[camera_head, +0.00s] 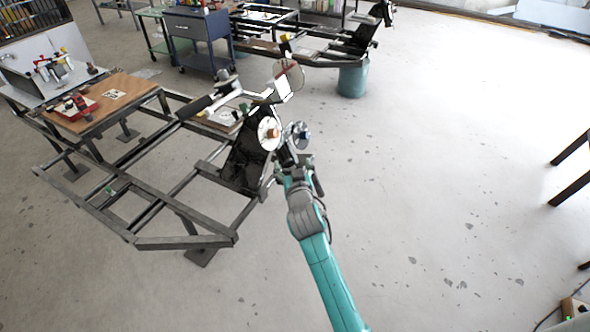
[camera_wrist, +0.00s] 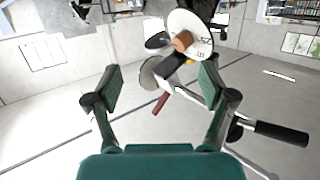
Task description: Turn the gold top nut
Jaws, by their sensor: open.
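The gold top nut (camera_head: 272,132) shows as a small copper-coloured block at the middle of a round white dial (camera_head: 264,128) on the dark frame's upright part. In the wrist view the nut (camera_wrist: 182,41) sits in front of the white dial (camera_wrist: 203,46), above and left of the right fingertip. My gripper (camera_head: 292,163) is just below and right of the dial in the head view. In the wrist view my gripper (camera_wrist: 160,80) has its fingers wide apart with nothing held between them. The nut is beyond the fingertips, apart from them.
Handlebars with a black grip (camera_head: 194,107) rise beside the dial, and a black grip (camera_wrist: 278,133) shows at right in the wrist view. A dark metal frame (camera_head: 150,241) spreads left, with a wooden board (camera_head: 135,87). Floor (camera_head: 440,180) on the right is open.

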